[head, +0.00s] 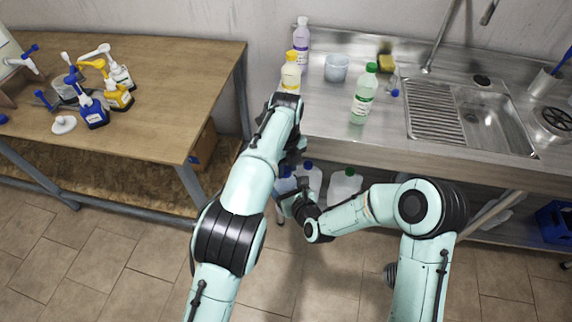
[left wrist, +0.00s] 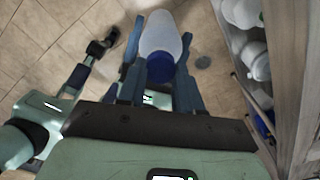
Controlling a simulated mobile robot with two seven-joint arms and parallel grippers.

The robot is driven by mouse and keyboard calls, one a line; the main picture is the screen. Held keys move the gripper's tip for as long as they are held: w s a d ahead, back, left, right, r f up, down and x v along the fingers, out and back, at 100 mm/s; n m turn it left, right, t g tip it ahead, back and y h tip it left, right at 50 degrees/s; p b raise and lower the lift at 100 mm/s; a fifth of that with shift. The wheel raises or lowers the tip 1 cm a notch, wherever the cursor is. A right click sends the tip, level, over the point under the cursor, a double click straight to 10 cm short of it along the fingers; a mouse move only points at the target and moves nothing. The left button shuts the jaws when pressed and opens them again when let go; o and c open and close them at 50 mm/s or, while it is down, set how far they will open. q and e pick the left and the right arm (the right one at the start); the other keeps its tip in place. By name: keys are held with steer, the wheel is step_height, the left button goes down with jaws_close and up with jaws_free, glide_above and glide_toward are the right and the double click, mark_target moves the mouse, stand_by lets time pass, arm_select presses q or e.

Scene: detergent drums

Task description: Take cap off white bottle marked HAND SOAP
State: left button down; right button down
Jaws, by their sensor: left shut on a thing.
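A whitish bottle (left wrist: 160,33) with a blue cap (left wrist: 160,69) is between the fingers of my left gripper (left wrist: 162,50) in the left wrist view. The gripper is shut on the bottle, and the cap is on it, turned towards the camera. No lettering on the bottle can be read. In the head view my left arm hides most of this gripper and its hold, near the sink unit's front edge. My right gripper (head: 290,204) is low in front of the sink unit. Its fingers are too small and dark to tell whether it is open.
A wooden table (head: 185,90) with pump bottles is at left. Tiled floor lies in front.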

arm_select(q)
steer(key=shift+d+r, duration=0.1)
steer(key=shift+d, duration=0.1)
arm_select(e)
steer(key=shift+s+a+r, duration=0.1)
steer(key=shift+s+a, duration=0.05)
steer(key=shift+a, duration=0.2)
